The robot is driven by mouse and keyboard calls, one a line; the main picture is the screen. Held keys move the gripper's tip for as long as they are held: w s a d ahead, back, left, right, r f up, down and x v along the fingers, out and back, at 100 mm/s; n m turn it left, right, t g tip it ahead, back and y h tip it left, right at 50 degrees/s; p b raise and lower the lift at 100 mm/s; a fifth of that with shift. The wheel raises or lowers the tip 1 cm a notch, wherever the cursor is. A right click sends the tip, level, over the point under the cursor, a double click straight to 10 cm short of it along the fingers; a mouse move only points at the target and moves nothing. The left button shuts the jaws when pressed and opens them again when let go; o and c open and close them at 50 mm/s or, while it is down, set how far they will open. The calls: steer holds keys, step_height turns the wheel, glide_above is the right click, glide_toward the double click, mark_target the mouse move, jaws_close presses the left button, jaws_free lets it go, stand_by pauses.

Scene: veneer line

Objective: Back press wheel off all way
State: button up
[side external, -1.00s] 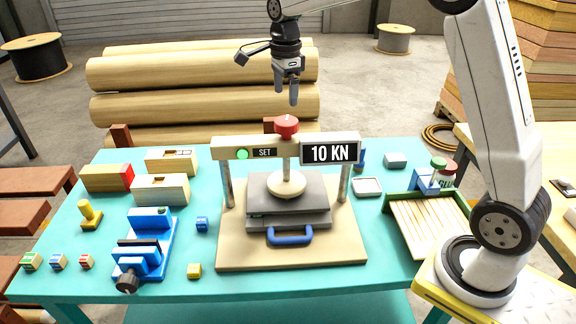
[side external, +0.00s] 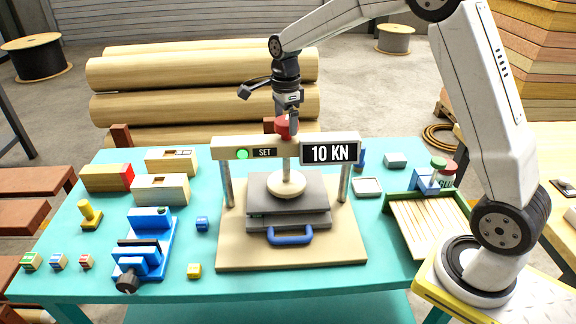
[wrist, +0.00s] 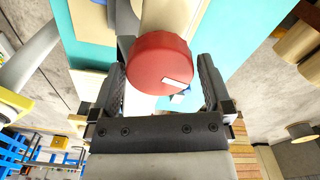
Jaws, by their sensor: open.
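The press (side external: 232,255) stands in the middle of the teal table, with a cream crossbeam on two posts. Its red wheel (side external: 282,127) sits on top of the screw. The display (side external: 330,152) reads 10 KN, and a green light beside the SET label is lit. The round cream press foot (side external: 286,183) rests on the grey plates (side external: 262,190). My gripper (side external: 288,118) points down at the wheel. In the wrist view the red wheel (wrist: 158,62), with a white mark, lies between the open fingers of my gripper (wrist: 164,85). Gaps show beside it, so I cannot see firm contact.
A blue vise (side external: 148,245), wooden blocks (side external: 160,188) and small cubes stand to the left. A green-edged tray (side external: 425,225) with wooden strips and glue bottles (side external: 444,178) are at the right. Rolled logs (side external: 200,72) lie behind the table.

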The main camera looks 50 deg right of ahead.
steer(key=shift+f, duration=0.1)
steer(key=c, duration=1)
